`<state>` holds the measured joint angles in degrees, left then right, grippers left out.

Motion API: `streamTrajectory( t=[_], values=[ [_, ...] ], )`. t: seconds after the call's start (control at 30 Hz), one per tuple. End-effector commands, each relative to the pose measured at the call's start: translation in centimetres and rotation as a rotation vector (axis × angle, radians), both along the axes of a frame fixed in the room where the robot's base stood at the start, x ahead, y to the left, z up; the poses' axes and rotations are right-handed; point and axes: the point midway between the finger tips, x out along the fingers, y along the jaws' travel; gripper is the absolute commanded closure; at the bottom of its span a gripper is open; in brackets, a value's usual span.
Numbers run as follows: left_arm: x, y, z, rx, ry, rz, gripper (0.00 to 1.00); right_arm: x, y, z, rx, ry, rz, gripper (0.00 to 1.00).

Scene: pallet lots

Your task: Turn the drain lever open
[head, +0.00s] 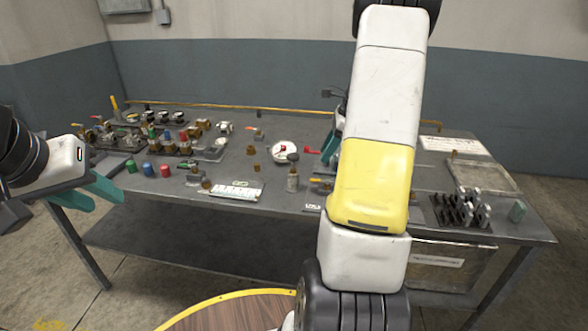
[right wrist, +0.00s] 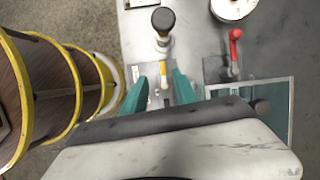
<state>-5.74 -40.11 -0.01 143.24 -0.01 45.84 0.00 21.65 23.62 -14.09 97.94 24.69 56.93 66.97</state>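No label that I can read marks the drain lever. A red-handled lever (right wrist: 235,45) stands upper right in the right wrist view, apart from my right gripper (right wrist: 160,82). A narrow yellow-and-white piece (right wrist: 164,78) shows between the right gripper's open teal fingers; I cannot tell whether they touch it. A dark-knobbed upright fitting (right wrist: 163,22) lies just beyond the fingertips. In the head view my right arm hides most of that gripper; a teal finger shows beside the arm. My left gripper (head: 104,199) is open and empty at the table's front left edge.
The grey table (head: 240,207) carries a white dish (head: 298,153) with red parts, several valves and coloured caps at left, and a dark rack (head: 461,211) at right. A round yellow-rimmed wooden top (head: 235,312) is in front. Floor is clear left of the table.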

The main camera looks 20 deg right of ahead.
Motion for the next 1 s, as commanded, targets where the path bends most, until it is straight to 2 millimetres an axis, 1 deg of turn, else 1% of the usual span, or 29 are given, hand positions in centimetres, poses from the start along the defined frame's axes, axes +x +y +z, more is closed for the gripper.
streamTrajectory(
  t=[0.03, 0.17, 0.27, 0.5, 0.63, 0.8, 1.0],
  values=[
    [0.0, 0.0, 0.0, 0.0, 0.0, 0.0, 0.66, 0.2, -0.9, -0.9, 0.011, 0.02, -0.04, 0.66],
    [0.0, 0.0, 0.0, 0.0, 0.0, 0.0, 0.66, 0.5, -1.6, -2.1, 0.029, 0.043, -0.094, 0.66],
    [0.0, 0.0, 0.0, 0.0, 0.0, 0.0, 0.66, 0.6, -1.3, -3.0, 0.032, 0.046, -0.098, 0.66],
    [0.0, 0.0, 0.0, 0.0, 0.0, 0.0, 0.66, 1.4, 0.0, -6.6, 0.03, 0.047, -0.095, 0.66],
    [0.0, 0.0, 0.0, 0.0, 0.0, 0.0, 0.66, 1.7, 0.5, -8.1, 0.03, 0.046, -0.095, 0.66],
    [0.0, 0.0, 0.0, 0.0, 0.0, 0.0, 0.66, 2.0, 0.9, -9.0, 0.028, 0.043, -0.095, 0.66],
    [0.0, 0.0, 0.0, 0.0, 0.0, 0.0, 0.66, 2.0, 0.9, -9.1, 0.028, 0.042, -0.094, 0.66]
  ],
)
